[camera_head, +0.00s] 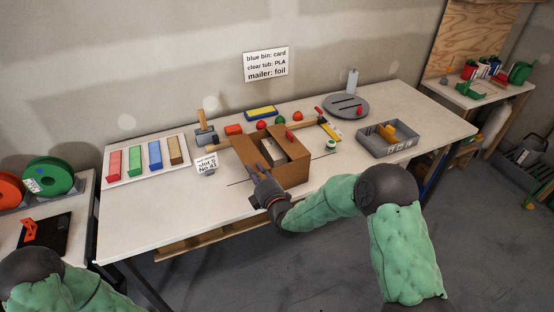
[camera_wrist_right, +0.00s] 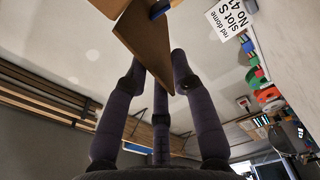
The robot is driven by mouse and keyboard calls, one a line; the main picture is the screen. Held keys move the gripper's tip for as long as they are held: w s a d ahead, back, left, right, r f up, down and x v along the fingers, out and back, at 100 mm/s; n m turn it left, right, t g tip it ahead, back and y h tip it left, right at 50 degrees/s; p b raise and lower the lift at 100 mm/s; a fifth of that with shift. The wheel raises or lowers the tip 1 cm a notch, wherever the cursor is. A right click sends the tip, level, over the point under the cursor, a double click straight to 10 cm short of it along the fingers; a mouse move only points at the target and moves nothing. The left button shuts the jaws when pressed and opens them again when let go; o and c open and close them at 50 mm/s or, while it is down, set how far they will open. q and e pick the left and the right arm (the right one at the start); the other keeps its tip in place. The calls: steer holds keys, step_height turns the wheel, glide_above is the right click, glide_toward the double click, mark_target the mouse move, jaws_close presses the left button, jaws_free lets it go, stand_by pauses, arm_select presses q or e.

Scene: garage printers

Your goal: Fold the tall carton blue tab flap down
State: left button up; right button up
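The brown carton (camera_head: 294,173) stands on the workbench with flaps spread and its inside partly visible. A brown flap (camera_head: 246,151) leans out on its left side. In the right wrist view a brown flap (camera_wrist_right: 146,42) with a blue tab (camera_wrist_right: 160,9) reaches down between my dark fingers. My right gripper (camera_head: 259,166) is at the carton's front left, by that flap. Its fingers (camera_wrist_right: 155,72) are spread apart; I cannot tell whether they touch the flap. My left gripper is out of the head view; only part of that arm shows at lower left.
A label card (camera_head: 206,163) stands left of the carton. A tray of coloured bars (camera_head: 146,157) lies further left. Small red and green pieces lie behind the carton. A grey bin (camera_head: 388,143) and a grey disc (camera_head: 346,106) are at right. The front left bench top is clear.

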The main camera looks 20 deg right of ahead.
jaws_close()
steer(key=shift+d+r+m+b, duration=0.2)
steer(key=shift+r+m+b, duration=0.2)
steer(key=shift+m, duration=0.6)
steer(key=shift+d+r+m, duration=0.1)
steer(key=shift+r+m, duration=0.15)
steer(key=shift+m, duration=0.4)
steer(key=shift+d+r+m, duration=0.1)
steer(key=shift+r+m, duration=0.15)
steer(key=shift+m, duration=0.4)
